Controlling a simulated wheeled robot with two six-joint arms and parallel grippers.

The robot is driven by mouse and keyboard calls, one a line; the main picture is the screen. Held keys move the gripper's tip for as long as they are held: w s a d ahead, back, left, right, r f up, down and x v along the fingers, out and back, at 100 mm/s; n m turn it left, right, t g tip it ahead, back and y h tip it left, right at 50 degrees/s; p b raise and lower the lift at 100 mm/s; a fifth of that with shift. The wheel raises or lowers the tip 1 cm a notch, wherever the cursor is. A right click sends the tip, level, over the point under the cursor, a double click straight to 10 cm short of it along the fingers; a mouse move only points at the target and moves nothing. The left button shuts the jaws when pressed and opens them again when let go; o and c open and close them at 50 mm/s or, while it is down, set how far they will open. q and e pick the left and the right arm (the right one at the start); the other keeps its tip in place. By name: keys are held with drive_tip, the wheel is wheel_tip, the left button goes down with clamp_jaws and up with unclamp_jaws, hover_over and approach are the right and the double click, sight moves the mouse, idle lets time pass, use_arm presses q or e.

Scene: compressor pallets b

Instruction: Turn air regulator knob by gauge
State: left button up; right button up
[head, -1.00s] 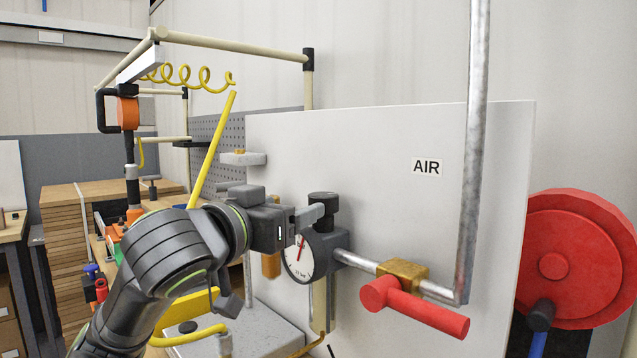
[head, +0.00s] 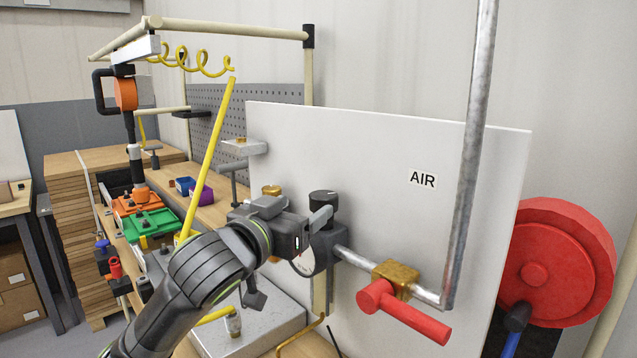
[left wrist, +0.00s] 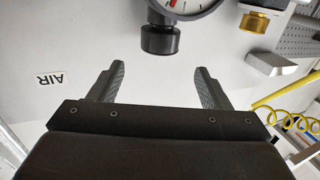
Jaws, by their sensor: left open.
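The black regulator knob (head: 323,199) sits on top of the regulator on the white AIR panel. The round pressure gauge (head: 304,264) is below it, its white face mostly hidden by my left gripper (head: 318,218). The gripper is open and empty, in front of the knob and gauge, with a finger overlapping the knob's lower part in the head view. In the left wrist view, the knob (left wrist: 160,40) appears inverted, beyond and between the two spread fingertips (left wrist: 158,68), with visible space on both sides. The gauge (left wrist: 185,5) is cut off at the top edge. My right gripper is out of view.
A red-handled valve (head: 403,312) and a grey vertical pipe (head: 468,160) stand right of the regulator. A brass fitting (head: 272,191) is left of it. A red reel (head: 560,260) is at far right. The AIR panel (head: 380,150) is close behind the knob.

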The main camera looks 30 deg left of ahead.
sight(318, 197)
use_arm(q)
drive_tip(key=w, duration=0.7)
drive_tip(key=shift+w+f+p, duration=0.1)
drive_tip(key=shift+w+p, duration=0.05)
drive_tip(key=shift+p, duration=0.2)
drive_tip(key=c, duration=1)
drive_tip(key=shift+a+m+h+p, duration=0.1)
drive_tip(key=shift+m+h+p, duration=0.3)
drive_tip(key=shift+h+p, duration=0.15)
drive_tip(key=shift+m+h, duration=0.4)
drive_tip(key=shift+h, duration=0.25)
drive_tip(key=o, duration=1)
